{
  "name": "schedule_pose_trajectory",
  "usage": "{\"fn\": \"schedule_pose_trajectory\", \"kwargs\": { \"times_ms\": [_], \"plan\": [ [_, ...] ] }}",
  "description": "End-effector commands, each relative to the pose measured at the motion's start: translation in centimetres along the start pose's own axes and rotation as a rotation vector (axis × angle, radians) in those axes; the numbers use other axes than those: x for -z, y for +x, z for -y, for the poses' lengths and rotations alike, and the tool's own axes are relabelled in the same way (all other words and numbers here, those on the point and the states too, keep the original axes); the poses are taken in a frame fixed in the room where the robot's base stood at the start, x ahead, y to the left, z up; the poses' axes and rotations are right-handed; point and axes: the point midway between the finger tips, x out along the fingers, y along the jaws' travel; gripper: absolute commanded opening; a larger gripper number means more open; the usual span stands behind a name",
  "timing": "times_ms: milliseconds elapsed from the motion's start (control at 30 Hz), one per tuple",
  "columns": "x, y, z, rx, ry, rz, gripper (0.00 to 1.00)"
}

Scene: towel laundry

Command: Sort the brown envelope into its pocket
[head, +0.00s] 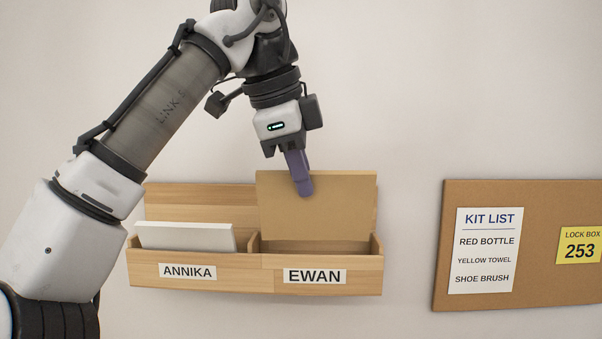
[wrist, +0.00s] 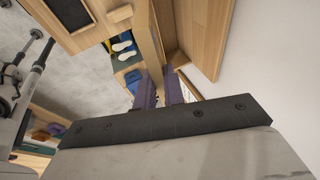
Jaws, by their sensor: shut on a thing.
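The brown envelope (head: 345,205) is upright in the head view, at the EWAN pocket (head: 370,272) of a wooden wall rack. Its upper part stands above the pocket's front wall. I cannot tell whether its lower edge is inside the pocket or rests on its floor. My gripper (head: 304,188) points down and is shut on the envelope's top edge, left of its middle. One purple finger shows in front of the envelope. In the wrist view my gripper's two fingers (wrist: 161,90) are close together around a thin tan edge.
The ANNIKA pocket (head: 195,275) on the left holds a white envelope (head: 187,236). A cork board (head: 460,294) with a kit list (head: 487,250) and a yellow lock box note (head: 580,245) hangs at right. Bare wall separates rack and board.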

Motion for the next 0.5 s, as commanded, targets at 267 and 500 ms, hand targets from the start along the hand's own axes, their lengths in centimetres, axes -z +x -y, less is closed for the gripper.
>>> {"fn": "schedule_pose_trajectory", "kwargs": {
  "times_ms": [267, 500],
  "plan": [
    [-0.2, 1.0, 2.0, -0.001, 0.001, -0.002, 0.0],
    [-0.6, 2.1, 3.3, -0.001, 0.001, 0.0, 0.0]
  ]
}}
